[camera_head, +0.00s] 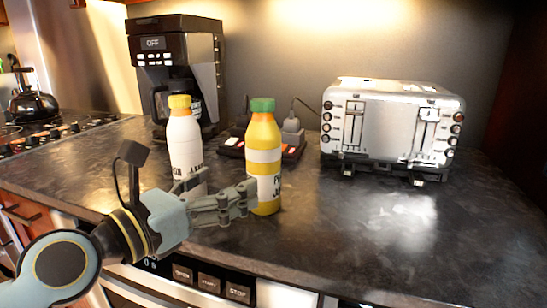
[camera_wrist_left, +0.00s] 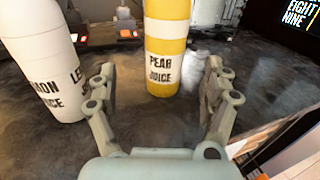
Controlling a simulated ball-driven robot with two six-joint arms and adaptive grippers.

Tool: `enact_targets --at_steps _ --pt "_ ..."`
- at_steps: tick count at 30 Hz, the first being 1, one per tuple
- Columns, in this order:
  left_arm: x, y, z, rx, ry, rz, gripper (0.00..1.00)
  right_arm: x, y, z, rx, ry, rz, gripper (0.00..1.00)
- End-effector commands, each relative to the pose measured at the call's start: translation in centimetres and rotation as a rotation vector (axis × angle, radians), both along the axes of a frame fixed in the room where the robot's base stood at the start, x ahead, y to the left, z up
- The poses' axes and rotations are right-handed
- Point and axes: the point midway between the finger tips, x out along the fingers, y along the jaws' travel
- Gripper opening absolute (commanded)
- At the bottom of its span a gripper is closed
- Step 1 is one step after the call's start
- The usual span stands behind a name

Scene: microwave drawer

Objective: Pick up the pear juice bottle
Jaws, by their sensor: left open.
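The pear juice bottle (camera_head: 263,160) is yellow with white bands and a green cap, upright on the dark counter. In the left wrist view the bottle (camera_wrist_left: 165,50) stands ahead of the jaws, roughly centred between them, its label facing me. My left gripper (camera_head: 248,198) is open and low over the counter; its fingers overlap the bottle's left edge in the head view. In the left wrist view the left gripper (camera_wrist_left: 160,88) is empty between its fingers. I cannot tell whether a finger touches the bottle. My right gripper is not in view.
A white lemon juice bottle (camera_head: 184,143) with a yellow cap stands close to the left, partly behind my gripper; it also shows in the left wrist view (camera_wrist_left: 42,60). A coffee maker (camera_head: 178,75) and a toaster (camera_head: 390,125) stand behind. The counter's right front (camera_head: 400,240) is clear.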

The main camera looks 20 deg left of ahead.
Motion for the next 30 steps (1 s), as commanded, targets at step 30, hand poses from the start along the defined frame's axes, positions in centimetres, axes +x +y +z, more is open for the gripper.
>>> enact_targets --at_steps 30 --pt "8.8 -4.0 -0.1 0.001 0.002 0.002 0.77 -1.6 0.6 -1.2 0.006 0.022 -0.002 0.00"
